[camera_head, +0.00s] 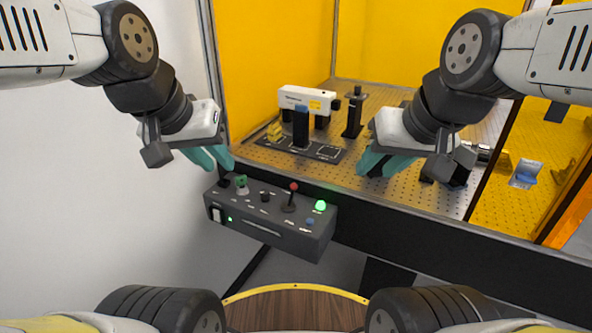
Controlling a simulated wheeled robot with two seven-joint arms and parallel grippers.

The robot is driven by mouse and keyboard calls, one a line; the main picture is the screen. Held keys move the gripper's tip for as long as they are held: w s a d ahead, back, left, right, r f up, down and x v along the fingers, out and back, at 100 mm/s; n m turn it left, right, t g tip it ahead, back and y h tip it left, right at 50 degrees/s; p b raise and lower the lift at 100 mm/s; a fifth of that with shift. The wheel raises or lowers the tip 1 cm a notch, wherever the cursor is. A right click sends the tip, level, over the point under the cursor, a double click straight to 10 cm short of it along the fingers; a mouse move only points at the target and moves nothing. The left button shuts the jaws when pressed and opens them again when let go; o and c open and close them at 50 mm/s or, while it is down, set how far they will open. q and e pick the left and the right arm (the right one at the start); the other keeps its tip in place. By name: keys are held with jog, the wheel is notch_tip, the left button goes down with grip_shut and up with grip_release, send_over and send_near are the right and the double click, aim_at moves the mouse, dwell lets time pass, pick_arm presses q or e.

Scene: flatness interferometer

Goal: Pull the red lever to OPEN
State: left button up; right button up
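The red lever (293,195) is a thin dark stick with a red ball on top. It stands roughly upright on the sloped top of a dark grey control box (285,244), left of a lit green button. The lettering around it is too small to read. My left gripper (218,163) has teal fingers a little apart and empty, above the box's left end and left of the lever. My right gripper (377,168) is also open and empty, to the upper right of the lever. Neither gripper touches the lever.
The box also carries a green knob (241,184), a glowing green button (320,206) and a small blue button (310,222). Behind it, a perforated optical table (400,195) bears a white instrument (307,97) and black mounts, within yellow panels. A round wooden top (290,308) is in front.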

pick_arm(q)
jog(key=shift+m+g, duration=0.4)
jog(key=shift+g, duration=0.3)
jog(key=w, duration=0.2)
jog(key=w+d, duration=0.1)
jog(key=w, duration=0.1)
jog(key=w+d, duration=0.1)
jog(key=w, duration=0.1)
jog(key=shift+w+r, duration=0.1)
jog(key=shift+w, duration=0.1)
grip_shut()
jog(key=w+d+f+m+g+y, duration=0.1)
jog(key=w+d+f, duration=0.4)
jog(key=w, duration=0.3)
jog(key=w+d+f+m+g+y, duration=0.1)
jog(key=w+d+f+g, duration=0.1)
jog(key=w+d+f, duration=0.4)
jog(key=shift+w+d+f, duration=0.3)
jog(key=shift+w+d, duration=0.4)
jog(key=shift+w, duration=1)
